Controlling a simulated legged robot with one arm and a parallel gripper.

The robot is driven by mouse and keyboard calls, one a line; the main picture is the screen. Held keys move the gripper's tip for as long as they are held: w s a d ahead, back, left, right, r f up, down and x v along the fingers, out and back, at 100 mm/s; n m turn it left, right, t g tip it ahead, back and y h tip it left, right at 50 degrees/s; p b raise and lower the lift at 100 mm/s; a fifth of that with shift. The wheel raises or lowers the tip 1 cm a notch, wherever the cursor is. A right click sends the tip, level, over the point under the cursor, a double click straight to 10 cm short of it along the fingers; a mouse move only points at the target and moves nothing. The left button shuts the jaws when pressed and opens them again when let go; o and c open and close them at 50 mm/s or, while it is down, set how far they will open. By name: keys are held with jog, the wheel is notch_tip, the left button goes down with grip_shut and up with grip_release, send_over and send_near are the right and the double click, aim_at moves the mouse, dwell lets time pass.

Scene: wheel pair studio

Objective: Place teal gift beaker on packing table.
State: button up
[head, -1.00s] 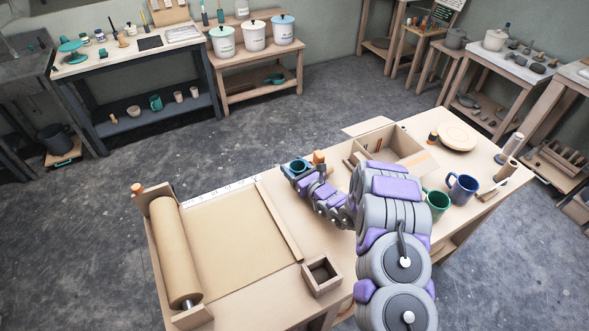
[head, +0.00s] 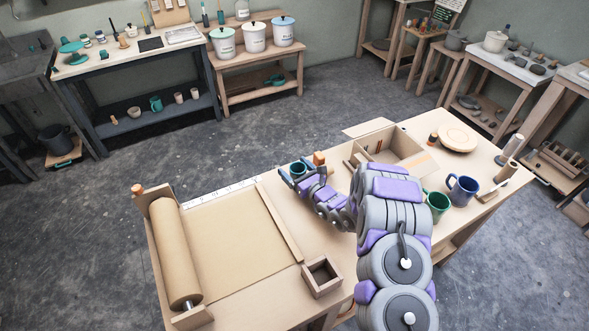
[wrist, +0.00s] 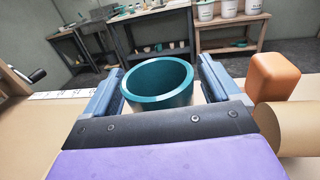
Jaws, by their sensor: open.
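The teal beaker (head: 298,168) is upright near the far edge of the packing table (head: 330,240). In the wrist view the beaker (wrist: 158,92) fills the middle, with its open rim up and its lower part hidden by my gripper's body. My gripper (head: 301,176) is open, with one finger on each side of the beaker. In the wrist view a small gap shows between the beaker and each finger of my gripper (wrist: 160,85). The beaker's base is hidden, so its contact with the tabletop does not show.
An orange-brown block (wrist: 273,77) stands close to the right finger. A divided wooden box (head: 405,150), a green mug (head: 437,205) and a blue mug (head: 463,190) lie to the right. A paper roll (head: 176,250) and a small open box (head: 321,277) are at the left and front.

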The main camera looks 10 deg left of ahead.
jog(key=p+v, duration=0.1)
jog(key=v, duration=1.1)
jog(key=shift+w+d, duration=0.1)
jog(key=shift+w, duration=0.05)
jog(key=s+a+r+n+g+y, duration=0.3)
jog(key=s+a+r+n+g, duration=0.4)
jog(key=r, duration=0.3)
jog(key=s+a+r+n+g+y, duration=0.35)
jog(key=s+r+n+g, duration=0.2)
jog(key=s+r, duration=0.4)
jog(key=s+r+n+g+h, duration=0.3)
jog(key=s+r+n+g, duration=0.25)
jog(key=s, duration=0.35)
jog(key=s+d+f+n+g+h, duration=0.1)
jog(key=s+d+n+h, duration=0.6)
jog(key=s, duration=0.6)
jog(key=s+d+n+t+h, duration=0.1)
jog(key=s+d+t+h, duration=0.1)
jog(key=d, duration=0.6)
jog(key=s+d+n+t+h, duration=0.1)
jog(key=s+d+h, duration=0.3)
jog(key=d, duration=0.5)
jog(key=shift+d+r+n+t+h, duration=0.3)
jog(key=shift+t+h, duration=0.2)
jog(key=shift+h, duration=0.85)
